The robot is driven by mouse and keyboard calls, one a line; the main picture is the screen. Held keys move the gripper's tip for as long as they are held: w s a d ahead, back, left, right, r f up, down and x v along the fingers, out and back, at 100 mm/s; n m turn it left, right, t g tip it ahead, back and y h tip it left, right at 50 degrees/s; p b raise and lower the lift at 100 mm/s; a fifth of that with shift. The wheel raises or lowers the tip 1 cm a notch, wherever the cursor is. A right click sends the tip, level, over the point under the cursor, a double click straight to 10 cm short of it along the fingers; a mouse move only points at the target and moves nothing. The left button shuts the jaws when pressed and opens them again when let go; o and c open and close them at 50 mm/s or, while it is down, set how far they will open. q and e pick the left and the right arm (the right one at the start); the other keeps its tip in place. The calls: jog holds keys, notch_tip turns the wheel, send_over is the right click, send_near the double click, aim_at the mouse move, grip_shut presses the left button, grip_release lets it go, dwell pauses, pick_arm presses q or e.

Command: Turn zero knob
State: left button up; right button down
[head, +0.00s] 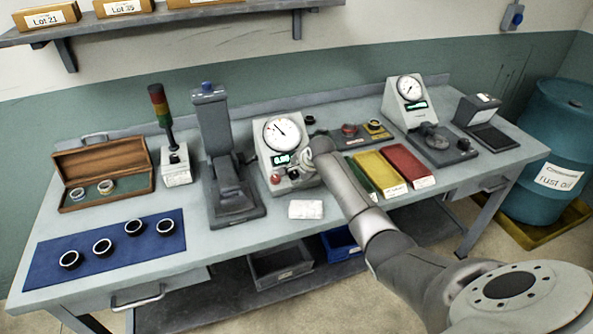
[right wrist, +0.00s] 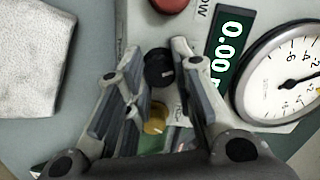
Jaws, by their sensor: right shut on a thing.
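The gauge unit (head: 265,150) stands at the middle of the bench, with a round dial and a small green display. In the right wrist view its dial (right wrist: 285,75) and display (right wrist: 232,45), which begins 0.00, are at the right. A black knob (right wrist: 158,70) on its front sits between my right fingertips; I take it for the zero knob, though no label on it is readable. My right gripper (right wrist: 160,52) is shut on this knob. In the head view my right gripper (head: 309,160) is at the unit's right side. My left gripper is not in view.
A red button (right wrist: 172,3) and a brass-coloured knob (right wrist: 155,119) are close to the black knob. A pale cloth (head: 306,209) lies in front of the unit. A grey press (head: 213,130) stands left, and coloured bins (head: 379,171) lie right. The front middle bench is mostly clear.

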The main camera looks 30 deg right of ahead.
jog(key=shift+n, duration=0.3)
jog(key=c, duration=1.2)
grip_release()
jog(key=v, duration=1.2)
jog(key=shift+f, duration=0.1)
